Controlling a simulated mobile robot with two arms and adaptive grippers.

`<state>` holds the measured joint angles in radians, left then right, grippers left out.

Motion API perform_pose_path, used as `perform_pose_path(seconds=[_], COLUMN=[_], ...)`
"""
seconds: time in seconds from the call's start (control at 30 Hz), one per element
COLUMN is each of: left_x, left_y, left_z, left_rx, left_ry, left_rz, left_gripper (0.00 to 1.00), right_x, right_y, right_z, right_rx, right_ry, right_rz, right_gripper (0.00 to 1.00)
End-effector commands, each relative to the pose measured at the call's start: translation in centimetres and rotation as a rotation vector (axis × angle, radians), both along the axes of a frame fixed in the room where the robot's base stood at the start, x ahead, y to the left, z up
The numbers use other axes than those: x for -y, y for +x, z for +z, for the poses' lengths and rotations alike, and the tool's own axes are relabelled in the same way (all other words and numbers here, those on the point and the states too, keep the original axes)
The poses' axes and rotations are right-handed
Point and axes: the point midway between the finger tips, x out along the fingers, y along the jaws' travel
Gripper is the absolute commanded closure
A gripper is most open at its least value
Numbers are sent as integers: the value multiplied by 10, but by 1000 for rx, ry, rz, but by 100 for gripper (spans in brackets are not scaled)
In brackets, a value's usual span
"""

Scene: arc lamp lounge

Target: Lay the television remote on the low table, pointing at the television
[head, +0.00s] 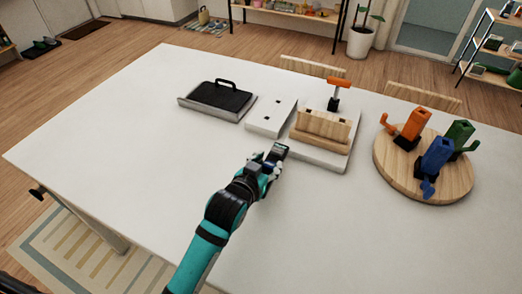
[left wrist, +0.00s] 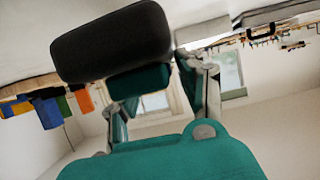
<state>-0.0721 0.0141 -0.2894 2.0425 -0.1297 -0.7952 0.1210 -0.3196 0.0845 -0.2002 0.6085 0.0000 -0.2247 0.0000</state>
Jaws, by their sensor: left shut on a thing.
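My left gripper (head: 272,160) is above the middle of the white table (head: 110,150), in front of the wooden block. It is shut on a small dark block (head: 279,150). I cannot tell for sure that this is the television remote. In the left wrist view, a dark rounded block (left wrist: 110,42) sits across the far end of the gripper (left wrist: 160,95), hiding part of the fingertips. I cannot tell its front from its back. No television is recognisable in either view. My right gripper is out of view.
On the table stand a black tray with a handle (head: 217,99), a white plate with holes (head: 270,117), a wooden block (head: 322,124) with an orange-handled tool (head: 338,82), and a round board (head: 385,160) bearing orange, green and blue pieces. The table's left and front are clear.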

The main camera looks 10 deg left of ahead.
Motion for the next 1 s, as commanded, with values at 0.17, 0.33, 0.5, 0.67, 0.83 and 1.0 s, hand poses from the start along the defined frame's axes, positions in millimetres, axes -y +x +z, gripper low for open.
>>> perform_pose_path(seconds=[0.17,0.33,0.5,0.67,0.83,1.0], left_x=[-26,-35,-42,-41,-41,-41], left_y=[35,49,57,57,57,57], left_z=[-1,-5,-15,-37,-41,-42], left_rx=[1,1,-5,-2,1,1], left_ry=[2,1,-1,-2,-1,-1], left_rz=[1,0,1,0,-1,-1], left_gripper=[99,99,99,99,99,99], right_x=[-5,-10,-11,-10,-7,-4], right_y=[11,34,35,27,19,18], right_z=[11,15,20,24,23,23], right_rx=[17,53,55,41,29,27], right_ry=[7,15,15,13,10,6], right_rz=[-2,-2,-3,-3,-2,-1], right_gripper=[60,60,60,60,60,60])
